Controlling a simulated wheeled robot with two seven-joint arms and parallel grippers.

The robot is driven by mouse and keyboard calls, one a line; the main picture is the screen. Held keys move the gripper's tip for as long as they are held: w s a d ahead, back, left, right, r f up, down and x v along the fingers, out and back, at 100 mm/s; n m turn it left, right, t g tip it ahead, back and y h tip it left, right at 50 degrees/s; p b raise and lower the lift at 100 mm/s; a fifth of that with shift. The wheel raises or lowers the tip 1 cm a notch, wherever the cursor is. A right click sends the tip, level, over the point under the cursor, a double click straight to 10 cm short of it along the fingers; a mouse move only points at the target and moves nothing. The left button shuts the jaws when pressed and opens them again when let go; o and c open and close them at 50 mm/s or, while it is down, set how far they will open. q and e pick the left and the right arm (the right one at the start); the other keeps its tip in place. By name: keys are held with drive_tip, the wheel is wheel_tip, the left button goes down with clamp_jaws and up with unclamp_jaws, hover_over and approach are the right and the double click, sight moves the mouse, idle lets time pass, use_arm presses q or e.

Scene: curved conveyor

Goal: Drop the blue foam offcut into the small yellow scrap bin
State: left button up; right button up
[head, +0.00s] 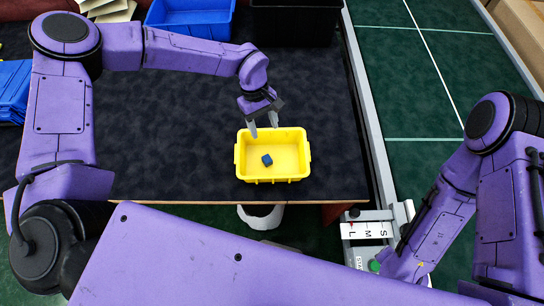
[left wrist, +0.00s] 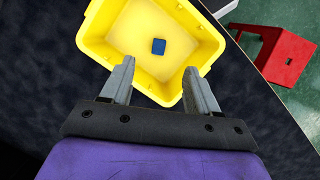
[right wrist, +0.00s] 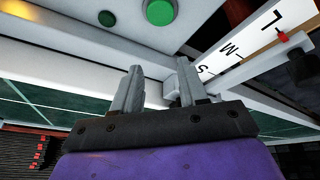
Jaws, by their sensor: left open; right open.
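The small yellow scrap bin (head: 243,162) stands on the dark table near its front edge. The blue foam offcut (head: 267,160) lies inside it on the floor of the bin. Both also show in the left wrist view, the bin (left wrist: 97,42) and the offcut (left wrist: 158,46). My left gripper (head: 264,131) is open and empty over the bin's back rim, apart from the offcut; its fingers (left wrist: 160,75) spread in the left wrist view. My right gripper (right wrist: 160,80) is open and empty near the conveyor's side panel; the head view does not show its fingers.
A blue bin (head: 190,22) and a black bin (head: 295,25) stand at the table's back. The green conveyor (head: 420,80) runs along the right. A panel with S, M, L marks (head: 367,230) sits at the front. A red stool (left wrist: 285,50) is on the floor.

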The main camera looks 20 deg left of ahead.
use_arm(q)
drive_tip(key=v, duration=0.5)
drive_tip(key=shift+w+a+r+b, duration=0.1)
drive_tip(key=shift+a+r+b, duration=0.1)
drive_tip(key=shift+b, duration=0.1)
